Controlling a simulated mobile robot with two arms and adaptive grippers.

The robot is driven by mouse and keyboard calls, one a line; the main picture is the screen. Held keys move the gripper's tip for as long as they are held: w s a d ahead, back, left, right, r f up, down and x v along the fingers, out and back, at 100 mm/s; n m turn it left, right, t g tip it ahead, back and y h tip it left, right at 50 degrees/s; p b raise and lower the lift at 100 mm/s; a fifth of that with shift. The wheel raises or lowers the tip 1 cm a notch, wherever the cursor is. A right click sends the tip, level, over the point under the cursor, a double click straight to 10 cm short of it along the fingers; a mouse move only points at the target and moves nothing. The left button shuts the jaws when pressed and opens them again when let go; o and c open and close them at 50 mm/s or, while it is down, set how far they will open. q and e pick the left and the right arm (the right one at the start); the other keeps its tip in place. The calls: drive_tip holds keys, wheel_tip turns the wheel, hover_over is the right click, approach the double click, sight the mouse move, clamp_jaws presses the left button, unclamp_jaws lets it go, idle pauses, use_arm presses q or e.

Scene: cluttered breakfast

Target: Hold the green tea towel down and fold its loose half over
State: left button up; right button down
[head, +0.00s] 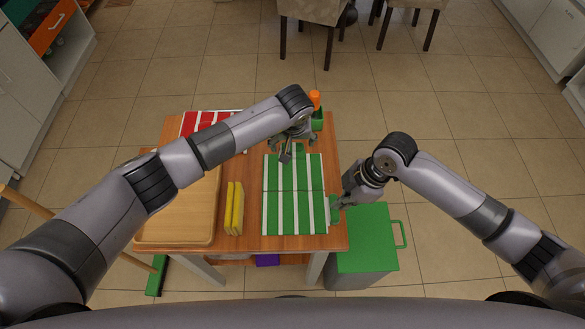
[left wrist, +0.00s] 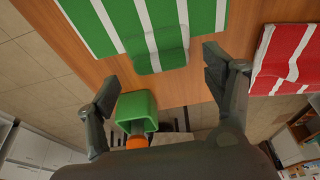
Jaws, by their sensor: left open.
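The green and white striped tea towel (head: 295,207) lies flat near the right front of the wooden table, with a crease across its middle. A short striped flap (left wrist: 160,50) stands out from its far edge. My left gripper (head: 295,148) is open and empty above that far edge; its spread fingers show in the left wrist view (left wrist: 162,75), with the flap beyond them. My right gripper (head: 338,204) is low at the towel's right edge, beside a small green piece (head: 335,214). Whether its fingers are closed, or touch that piece, I cannot tell.
A green holder (left wrist: 137,110) with an orange item stands near the table's far right corner. A red striped cloth (head: 197,122) lies far left. A green-lidded bin (head: 365,242) stands right of the table.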

sight(292, 146)
use_arm(q)
drive_tip(key=shift+x, duration=1.7)
drive_tip(key=shift+c, duration=0.5)
drive_tip(key=shift+r, duration=0.15)
drive_tip(key=c, duration=0.5)
